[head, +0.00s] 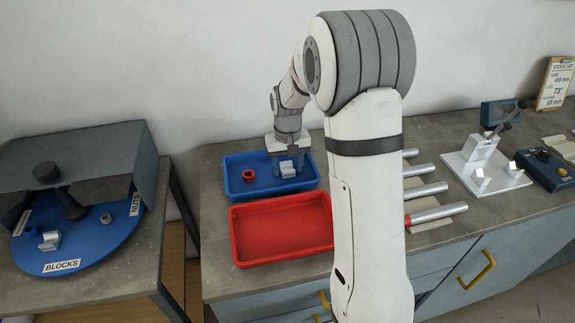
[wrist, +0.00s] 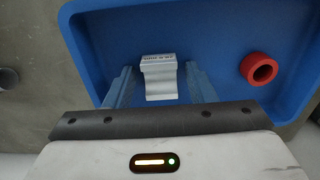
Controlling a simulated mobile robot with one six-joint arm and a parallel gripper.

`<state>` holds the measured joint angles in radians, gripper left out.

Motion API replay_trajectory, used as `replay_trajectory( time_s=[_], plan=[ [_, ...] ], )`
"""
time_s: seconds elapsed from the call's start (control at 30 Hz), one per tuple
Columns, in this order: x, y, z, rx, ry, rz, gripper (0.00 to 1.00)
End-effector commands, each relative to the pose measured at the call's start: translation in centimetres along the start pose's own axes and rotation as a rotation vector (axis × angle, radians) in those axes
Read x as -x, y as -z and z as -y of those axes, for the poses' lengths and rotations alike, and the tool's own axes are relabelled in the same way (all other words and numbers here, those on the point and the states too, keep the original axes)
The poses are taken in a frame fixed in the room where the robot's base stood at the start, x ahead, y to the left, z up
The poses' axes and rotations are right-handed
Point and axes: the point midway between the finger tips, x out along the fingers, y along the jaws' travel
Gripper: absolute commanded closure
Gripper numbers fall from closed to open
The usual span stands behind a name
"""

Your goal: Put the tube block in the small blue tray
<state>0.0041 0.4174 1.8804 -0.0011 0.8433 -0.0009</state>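The tube block (head: 288,169), a small silver-grey block with a stepped profile, is in the small blue tray (head: 270,191). In the wrist view the block (wrist: 160,80) shows lettering on its top edge and appears to rest on the tray floor (wrist: 220,35). My gripper (head: 290,158) is low over the tray. In the wrist view its two fingers (wrist: 160,88) stand on either side of the block, with a visible gap on each side, so it is open. The fingertips are partly hidden in the head view.
A red ring (wrist: 259,69) lies in the blue tray, right of the block in the wrist view. An empty red tray (head: 280,230) is in front. A blue turntable (head: 75,245) with another block (head: 49,240) stands left. Metal tubes (head: 436,214) and a white jig (head: 485,165) are right.

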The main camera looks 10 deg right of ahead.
Motion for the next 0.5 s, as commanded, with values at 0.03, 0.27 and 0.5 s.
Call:
replay_trajectory(
  time_s=[0.03, 0.27, 0.5],
  plan=[
    [0.0, 0.0, 0.0, 0.000, 0.000, 0.000, 0.46],
    [0.1, 0.0, 0.0, 0.001, 0.000, 0.000, 0.46],
    [2.7, 0.1, 0.1, 0.001, 0.000, -0.005, 0.46]
  ],
)
